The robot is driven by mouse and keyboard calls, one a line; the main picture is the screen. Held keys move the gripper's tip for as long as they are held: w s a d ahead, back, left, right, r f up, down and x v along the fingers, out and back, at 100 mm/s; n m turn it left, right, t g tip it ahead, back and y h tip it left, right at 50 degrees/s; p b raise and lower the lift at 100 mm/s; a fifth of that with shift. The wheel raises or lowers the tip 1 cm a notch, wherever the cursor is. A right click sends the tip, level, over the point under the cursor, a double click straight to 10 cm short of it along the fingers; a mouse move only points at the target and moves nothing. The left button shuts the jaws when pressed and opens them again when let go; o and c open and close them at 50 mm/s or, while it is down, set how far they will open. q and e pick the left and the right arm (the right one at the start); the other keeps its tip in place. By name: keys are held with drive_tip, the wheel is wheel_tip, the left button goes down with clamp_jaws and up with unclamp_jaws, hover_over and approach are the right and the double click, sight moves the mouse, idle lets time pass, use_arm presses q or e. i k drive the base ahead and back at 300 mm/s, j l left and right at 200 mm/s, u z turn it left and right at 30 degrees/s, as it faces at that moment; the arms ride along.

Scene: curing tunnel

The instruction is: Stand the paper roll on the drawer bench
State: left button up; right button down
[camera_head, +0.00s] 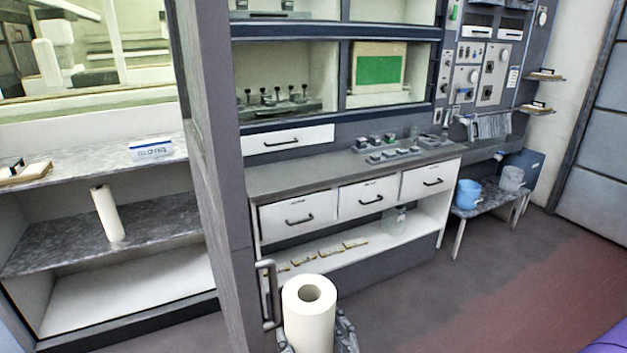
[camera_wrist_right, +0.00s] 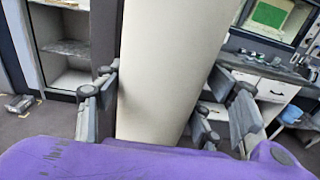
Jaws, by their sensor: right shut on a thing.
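A white paper roll (camera_head: 309,318) stands upright at the bottom middle of the head view, in front of the drawer bench. My right gripper (camera_wrist_right: 165,105) is shut on the roll, with fingers on both sides of it; the roll (camera_wrist_right: 170,60) fills the middle of the right wrist view. The drawer bench (camera_head: 270,187) has a grey top, several white drawers and an open lower shelf. The front left part of its top is bare; the roll is apart from it, nearer to me. My left gripper is in neither view.
A grey post with a handle (camera_head: 267,295) rises just left of the held roll. Small dark fixtures (camera_head: 395,153) stand on the bench top's right part. Another white roll (camera_head: 106,213) stands on the left shelf. A low table (camera_head: 487,208) with buckets is at right. The right floor is clear.

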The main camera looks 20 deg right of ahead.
sight(317, 171)
drive_tip(key=l, duration=0.85)
drive_tip(key=i+l, duration=0.15)
drive_tip(key=l, duration=0.25)
drive_tip(key=i+l, duration=0.15)
drive_tip(key=l, duration=0.25)
drive_tip(key=i+l, duration=0.15)
drive_tip(key=l, duration=0.25)
drive_tip(key=i+l, duration=0.15)
drive_tip(key=l, duration=0.25)
drive_tip(key=i+l, duration=0.6)
drive_tip(key=i, duration=0.1)
